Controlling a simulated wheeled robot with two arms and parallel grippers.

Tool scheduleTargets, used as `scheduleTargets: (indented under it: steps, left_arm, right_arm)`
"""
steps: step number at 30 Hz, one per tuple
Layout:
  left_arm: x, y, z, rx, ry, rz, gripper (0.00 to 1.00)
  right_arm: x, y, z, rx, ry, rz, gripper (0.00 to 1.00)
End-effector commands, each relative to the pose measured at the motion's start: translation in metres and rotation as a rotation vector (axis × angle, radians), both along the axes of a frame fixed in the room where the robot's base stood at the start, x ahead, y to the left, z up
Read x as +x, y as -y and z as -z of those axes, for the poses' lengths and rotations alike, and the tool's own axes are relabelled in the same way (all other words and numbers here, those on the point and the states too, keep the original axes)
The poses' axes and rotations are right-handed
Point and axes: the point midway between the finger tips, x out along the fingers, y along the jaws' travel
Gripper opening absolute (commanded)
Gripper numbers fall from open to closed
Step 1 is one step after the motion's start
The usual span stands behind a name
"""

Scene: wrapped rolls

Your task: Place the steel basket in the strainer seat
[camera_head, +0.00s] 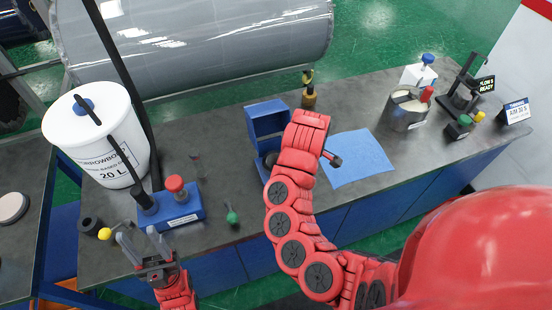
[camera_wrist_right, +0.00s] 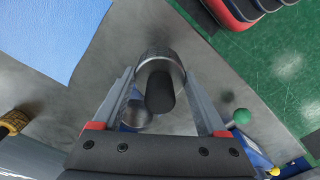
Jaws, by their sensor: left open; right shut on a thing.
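In the right wrist view, my right gripper (camera_wrist_right: 160,76) is shut on a steel cylinder, apparently the steel basket (camera_wrist_right: 155,58), with a black knob (camera_wrist_right: 160,95) toward the camera. Below it in that view is a round steel opening (camera_wrist_right: 136,115) with a blue part beside it; I cannot tell if this is the strainer seat. In the head view my right arm hides the right gripper and basket, near an open blue housing (camera_head: 267,112). My left gripper (camera_head: 139,236) is open and empty near the bench's front left.
A white 20 L bucket (camera_head: 105,163) and a blue block with a red knob (camera_head: 182,213) stand at left. A green-topped item (camera_head: 232,216) is near the front edge. A blue mat (camera_head: 362,160) lies right of my arm. A steel pot (camera_head: 405,112) stands further right.

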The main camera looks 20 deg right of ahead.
Motion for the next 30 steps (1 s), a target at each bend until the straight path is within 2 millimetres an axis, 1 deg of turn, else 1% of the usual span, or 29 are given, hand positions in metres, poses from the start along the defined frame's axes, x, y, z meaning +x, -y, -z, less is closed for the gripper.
scheduleTargets:
  steps: [6,11,13,15,17,21,29,30]
  left_arm:
    - [0.0,0.0,0.011,0.0,0.0,0.0,0.5]
    - [0.0,0.0,0.024,0.0,0.0,0.0,0.5]
    - [0.0,0.0,0.032,0.0,0.0,0.0,0.5]
    - [0.0,0.0,0.038,0.0,0.0,0.0,0.5]
    - [0.0,0.0,0.043,0.0,0.0,0.0,0.5]
    - [0.0,0.0,0.044,0.0,0.0,0.0,0.5]
    - [0.0,0.0,0.05,0.0,0.0,0.0,0.5]
    - [0.0,0.0,0.04,0.0,-0.001,0.0,0.5]
  right_arm:
    - [0.049,-0.014,0.007,-0.009,0.0,-0.008,0.14]
    - [0.081,-0.025,0.01,-0.009,0.003,-0.005,0.14]
    - [0.092,-0.03,0.015,-0.009,-0.001,-0.007,0.14]
    - [0.103,-0.033,0.014,-0.01,0.002,-0.005,0.14]
    - [0.111,-0.036,0.014,-0.006,0.0,0.0,0.14]
    - [0.122,-0.041,0.014,-0.007,-0.001,-0.005,0.14]
    - [0.133,-0.045,0.015,-0.002,-0.004,0.0,0.14]
    - [0.132,-0.044,0.015,-0.001,-0.007,0.002,0.14]
